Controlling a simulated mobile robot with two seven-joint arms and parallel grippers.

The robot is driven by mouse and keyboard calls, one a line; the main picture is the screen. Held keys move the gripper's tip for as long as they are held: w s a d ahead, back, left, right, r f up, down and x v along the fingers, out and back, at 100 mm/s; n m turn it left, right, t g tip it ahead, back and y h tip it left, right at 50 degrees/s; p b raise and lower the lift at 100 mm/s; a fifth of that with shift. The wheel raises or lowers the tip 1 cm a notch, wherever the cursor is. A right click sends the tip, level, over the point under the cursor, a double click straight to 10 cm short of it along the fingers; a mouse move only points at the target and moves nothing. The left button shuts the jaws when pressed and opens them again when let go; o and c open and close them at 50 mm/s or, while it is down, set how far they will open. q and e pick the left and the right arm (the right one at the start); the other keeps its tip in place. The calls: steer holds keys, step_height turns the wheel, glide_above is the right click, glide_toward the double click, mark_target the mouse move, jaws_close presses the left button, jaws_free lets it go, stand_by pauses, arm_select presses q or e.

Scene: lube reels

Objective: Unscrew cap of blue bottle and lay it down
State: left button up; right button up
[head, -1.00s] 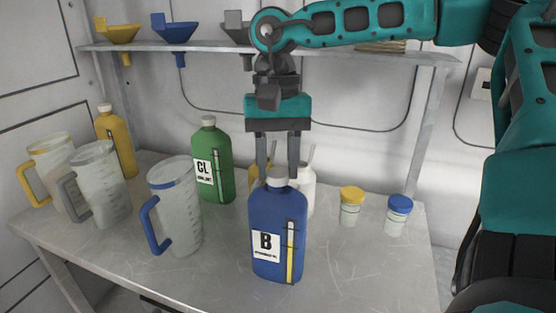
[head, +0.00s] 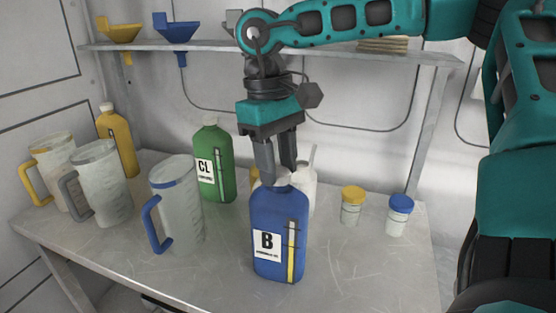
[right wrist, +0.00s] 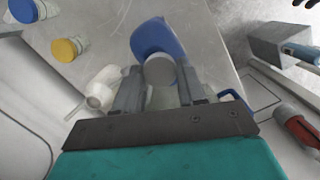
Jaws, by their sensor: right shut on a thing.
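The blue bottle (head: 279,232), labelled B, stands upright near the front of the table. Its pale cap (right wrist: 160,70) shows between the fingers in the right wrist view. In the head view, the fingers hide most of the cap. My right gripper (head: 281,172) reaches down from above and is shut on the cap, its fingers on either side. The gripper also shows in the right wrist view (right wrist: 160,92). The cap still sits at the bottle's neck. My left gripper is not in view.
The table (head: 350,270) also holds a green bottle (head: 213,165), a yellow bottle (head: 117,140), a blue-handled jug (head: 178,205), other jugs and two sample jars (head: 399,215). A white container (head: 303,188) stands close behind the blue bottle. A shelf (head: 215,48) with funnels runs behind.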

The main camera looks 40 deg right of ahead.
mark_target(277, 171)
steer(key=shift+s+f, duration=0.15)
steer(key=shift+f, duration=0.2)
steer(key=n, duration=0.5)
steer(key=shift+a+h, duration=0.1)
steer(key=shift+h, duration=0.2)
steer(key=shift+c, duration=0.3)
steer(key=shift+r, duration=3.95)
